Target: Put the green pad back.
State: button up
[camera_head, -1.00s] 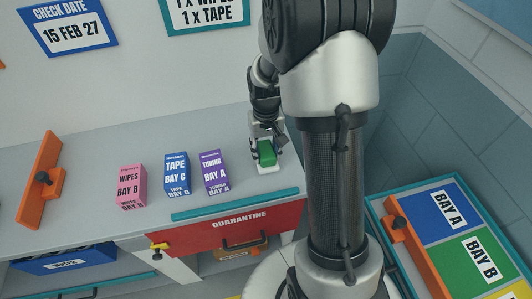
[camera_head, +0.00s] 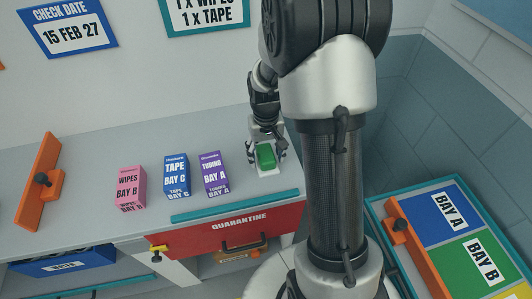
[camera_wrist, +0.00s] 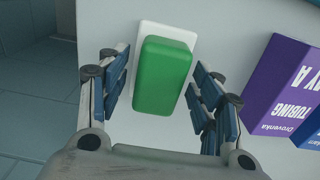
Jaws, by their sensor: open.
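The green pad (camera_head: 266,156) rests on a white base plate (camera_head: 268,171) on the grey counter, right of the purple box. In the wrist view the green pad (camera_wrist: 162,75) lies on the white plate (camera_wrist: 148,31), slightly tilted in the picture. My gripper (camera_head: 266,157) is over the pad from above. In the wrist view my gripper (camera_wrist: 160,100) is open, with one finger on each side of the pad and a visible gap to both. The pad's far side is partly hidden by the gripper in the head view.
Purple tubing (camera_head: 214,174), blue tape (camera_head: 176,176) and pink wipes (camera_head: 130,188) boxes stand left on the counter. A teal strip (camera_head: 235,205) edges the counter above a red quarantine drawer (camera_head: 225,231). Orange bar (camera_head: 40,180) stands far left. Bay panels (camera_head: 440,212) lie right.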

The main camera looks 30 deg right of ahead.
aim_at(266, 153)
notch_tip(266, 153, up, 12)
jog(key=p, duration=0.4)
jog(key=s+a+r+n+t, duration=0.2)
jog(key=s+a+r, duration=0.55)
jog(key=r, duration=0.35)
jog(key=s+a+r+t, duration=0.1)
jog(key=s+a, duration=0.1)
jog(key=s, duration=0.4)
jog(key=s+a+r+n+t, duration=0.1)
jog(key=s+a, duration=0.2)
jog(key=s, duration=0.3)
jog(key=shift+r+t, duration=0.3)
jog(key=shift+r, duration=0.1)
